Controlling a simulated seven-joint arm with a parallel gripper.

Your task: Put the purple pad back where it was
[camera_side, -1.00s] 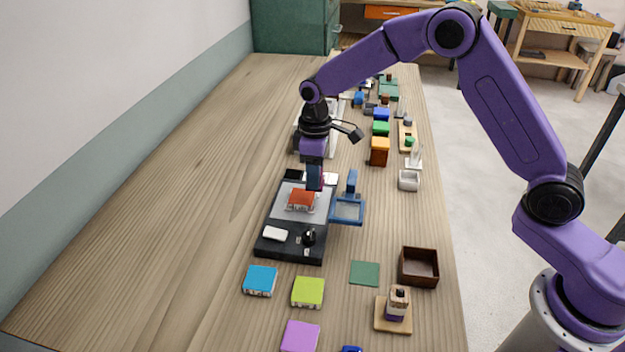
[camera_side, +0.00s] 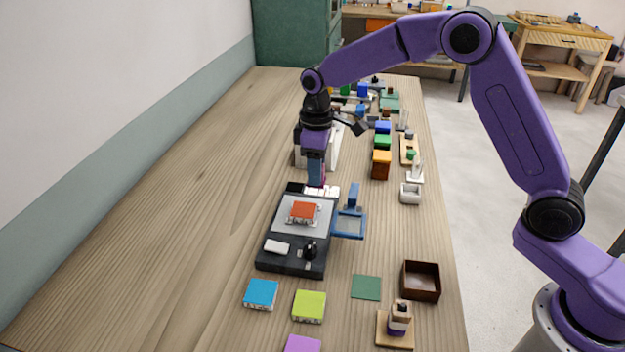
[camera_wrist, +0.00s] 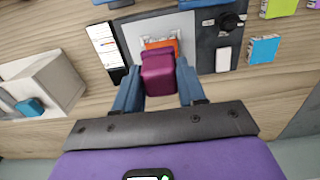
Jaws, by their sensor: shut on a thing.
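A light purple pad (camera_side: 302,344) lies on the table, cut off by the bottom edge of the side view. My gripper (camera_side: 316,183) is over the far end of a black device. In the wrist view my gripper (camera_wrist: 158,92) is shut on a dark magenta block (camera_wrist: 158,75), with blue fingers on both sides. An orange-red pad (camera_side: 303,211) with white edges sits on the device's grey plate (camera_side: 289,223). It also shows in the wrist view (camera_wrist: 160,43), partly hidden behind the held block.
The black device (camera_side: 291,262) carries a white block (camera_side: 277,247) and a black knob (camera_side: 310,251). A blue frame (camera_side: 348,224) stands at its right. A blue pad (camera_side: 260,293), lime pad (camera_side: 309,306), green mat (camera_side: 366,287) and brown box (camera_side: 421,281) lie nearer. The table's left is clear.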

